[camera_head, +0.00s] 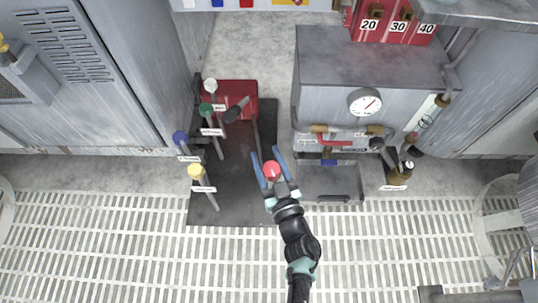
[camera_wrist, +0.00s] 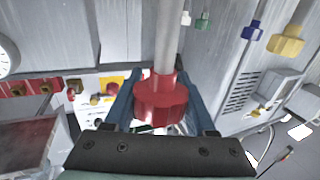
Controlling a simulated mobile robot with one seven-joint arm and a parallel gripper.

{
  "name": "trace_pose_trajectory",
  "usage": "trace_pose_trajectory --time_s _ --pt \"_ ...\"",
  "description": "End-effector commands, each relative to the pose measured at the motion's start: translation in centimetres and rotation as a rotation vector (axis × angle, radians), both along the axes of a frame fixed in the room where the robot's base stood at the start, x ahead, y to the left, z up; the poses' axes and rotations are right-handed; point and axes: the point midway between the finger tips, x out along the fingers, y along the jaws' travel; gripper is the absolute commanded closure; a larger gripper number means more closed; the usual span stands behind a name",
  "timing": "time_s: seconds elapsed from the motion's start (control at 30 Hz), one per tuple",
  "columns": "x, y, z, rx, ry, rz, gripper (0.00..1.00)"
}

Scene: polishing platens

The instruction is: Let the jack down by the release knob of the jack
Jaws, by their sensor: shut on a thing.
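A red knob (camera_head: 271,169) on a long grey rod sits between the blue fingers of my gripper (camera_head: 269,166). In the wrist view, the fingers lie on both sides of the red knob (camera_wrist: 160,100), and its pale rod runs up out of the picture. My gripper is shut on this knob. The rod leads toward a red block (camera_head: 244,90) at the back of the dark plate, which looks like the jack's body. No label on the red knob can be read, and how far the jack is raised cannot be told.
Labelled levers with white (camera_head: 210,85), green (camera_head: 206,110), blue (camera_head: 180,137) and yellow (camera_head: 195,170) knobs stand left of my gripper. A black-gripped handle (camera_head: 236,110) is near the red block. A grey cabinet with a gauge (camera_head: 365,102) stands to the right. Slotted floor (camera_head: 120,235) lies open in front.

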Motion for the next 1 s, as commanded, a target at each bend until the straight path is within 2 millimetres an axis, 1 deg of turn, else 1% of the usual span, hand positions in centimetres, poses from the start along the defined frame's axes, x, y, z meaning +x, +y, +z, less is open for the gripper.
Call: trace_pose_trajectory --time_s 0.6,0.8,1.0 --pt "-0.5 0.7 -0.3 0.001 -0.002 0.413 0.99" --pt "-0.8 1.0 -0.2 0.001 -0.001 0.503 0.99" --pt "-1.0 1.1 -0.1 0.002 0.0 0.546 0.99"
